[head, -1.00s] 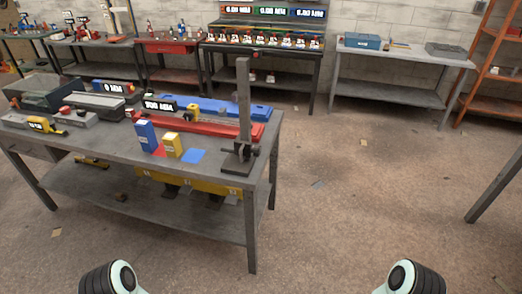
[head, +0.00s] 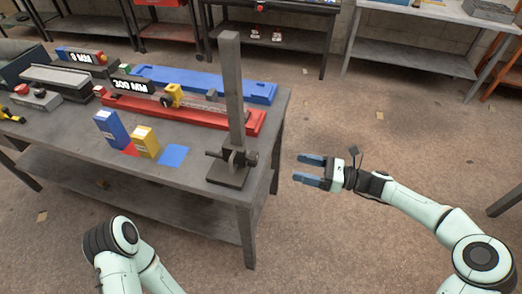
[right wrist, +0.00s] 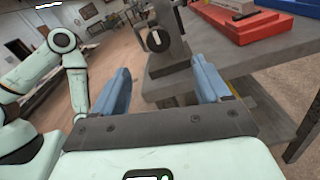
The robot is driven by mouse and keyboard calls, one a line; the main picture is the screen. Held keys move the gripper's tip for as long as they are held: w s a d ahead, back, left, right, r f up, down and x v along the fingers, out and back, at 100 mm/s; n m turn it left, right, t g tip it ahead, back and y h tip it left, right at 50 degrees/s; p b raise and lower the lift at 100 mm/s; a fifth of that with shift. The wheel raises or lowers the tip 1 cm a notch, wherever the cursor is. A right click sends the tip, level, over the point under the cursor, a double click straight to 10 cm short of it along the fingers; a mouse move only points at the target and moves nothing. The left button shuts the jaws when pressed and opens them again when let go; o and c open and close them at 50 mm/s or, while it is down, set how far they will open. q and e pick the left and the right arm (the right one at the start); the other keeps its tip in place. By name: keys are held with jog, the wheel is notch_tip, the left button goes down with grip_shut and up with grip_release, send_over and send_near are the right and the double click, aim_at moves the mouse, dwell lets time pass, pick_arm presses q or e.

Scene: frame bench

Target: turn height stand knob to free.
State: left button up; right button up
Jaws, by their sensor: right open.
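The height stand (head: 234,95) is a tall grey post on a dark base at the right front corner of the bench. Its dark knob (head: 251,158) sits low on the right side of the post. In the right wrist view the knob (right wrist: 154,40) shows a round face with a pale, near-upright mark. My right gripper (head: 303,170) is open and empty, to the right of the stand and apart from it, its blue fingers pointing at the knob. In the right wrist view the knob lies ahead between the fingers. My left gripper is not in view.
The grey bench (head: 200,185) also holds a blue box (head: 108,130), a yellow box (head: 145,143), a red rail (head: 185,114) and a blue rail (head: 205,84). The floor right of the bench is clear around my right arm.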

aim_at(257, 158)
jog(key=x, duration=1.3)
jog(key=shift+s+f, duration=0.1)
jog(key=shift+s, duration=0.1)
jog(key=c, duration=1)
